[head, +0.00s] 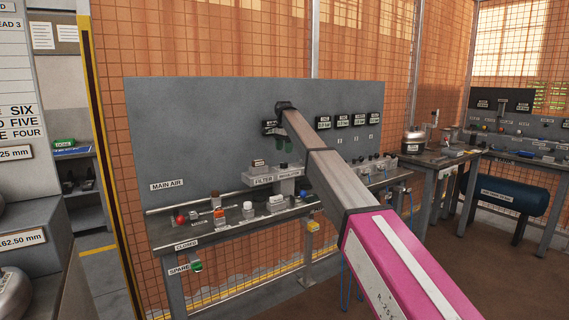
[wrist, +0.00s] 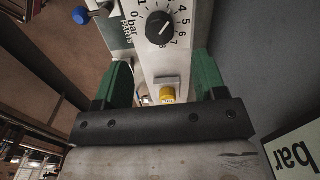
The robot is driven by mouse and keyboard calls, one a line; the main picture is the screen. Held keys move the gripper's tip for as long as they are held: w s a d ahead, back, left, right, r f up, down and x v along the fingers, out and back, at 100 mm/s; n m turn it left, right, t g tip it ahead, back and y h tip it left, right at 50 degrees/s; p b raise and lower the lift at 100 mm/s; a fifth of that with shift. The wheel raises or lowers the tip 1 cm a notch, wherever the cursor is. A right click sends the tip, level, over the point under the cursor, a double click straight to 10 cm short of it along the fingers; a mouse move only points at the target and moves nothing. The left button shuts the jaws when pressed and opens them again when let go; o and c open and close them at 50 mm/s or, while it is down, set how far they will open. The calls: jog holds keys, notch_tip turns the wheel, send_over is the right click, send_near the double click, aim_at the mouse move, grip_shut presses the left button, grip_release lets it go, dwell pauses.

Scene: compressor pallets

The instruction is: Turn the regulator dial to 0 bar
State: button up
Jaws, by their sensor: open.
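The regulator dial (wrist: 160,28) is a round black knob with a pale pointer line, on a white plate marked from "0 bar" to 8. The pointer seems to face the upper right, near 4 or 5; the exact reading is too small to tell. My gripper (wrist: 163,72) is open, its green fingers apart and empty. The dial lies beyond the fingertips, between their lines, and is not touched. In the head view my gripper (head: 279,146) hangs by the panel above the regulator block (head: 288,172); the dial face cannot be made out there.
A yellow-capped part (wrist: 167,93) sits between my fingers. A blue knob (wrist: 81,15) is at the upper left. The filter block (head: 262,180) stands beside the regulator. Several valves and fittings line the bench (head: 230,229) below, against a grey panel (head: 200,125) with gauges.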

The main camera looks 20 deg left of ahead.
aim_at(284, 163)
notch_tip(284, 163, down, 7)
jog(key=shift+f, duration=0.1)
jog(key=c, duration=0.9)
